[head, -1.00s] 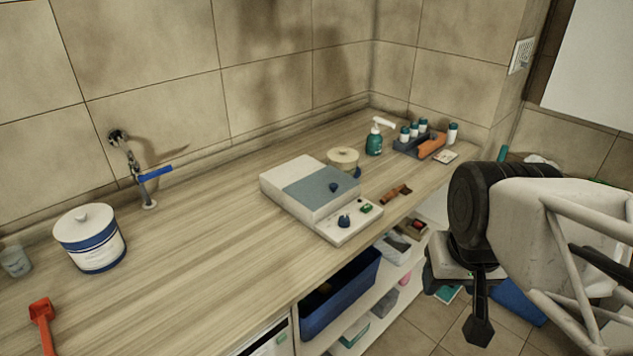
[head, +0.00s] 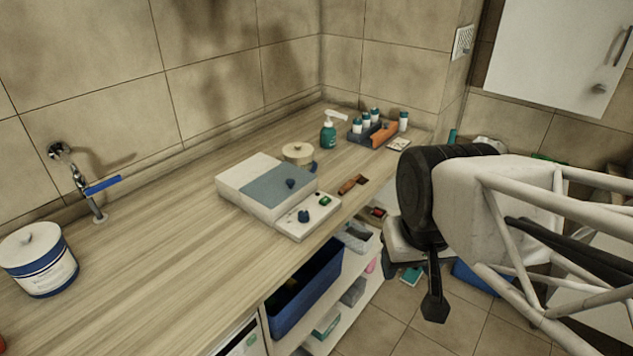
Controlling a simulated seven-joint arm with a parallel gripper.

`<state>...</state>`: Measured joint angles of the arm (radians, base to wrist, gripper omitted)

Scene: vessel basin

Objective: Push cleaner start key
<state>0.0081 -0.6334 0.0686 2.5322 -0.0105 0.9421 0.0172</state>
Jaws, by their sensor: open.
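The cleaner (head: 240,178) is a low white box with a blue-grey lid (head: 278,184), on the wooden counter near its front edge. A dark blue knob sits on the lid. Its front panel (head: 296,225) carries a dark blue dial (head: 303,216) and a small green key (head: 324,200) at the panel's right end. My gripper (head: 434,306) is to the right of the cleaner, pointing down beyond the counter's front edge. It is dark and seen side-on, open, with nothing visible in it. It is apart from the key.
A brown-handled tool (head: 352,184) lies right of the panel, and a round beige-topped container (head: 298,153) stands behind the cleaner. A green pump bottle (head: 328,134) and a rack of bottles (head: 372,130) are farther back. Open shelves with a blue bin (head: 305,297) lie below the counter.

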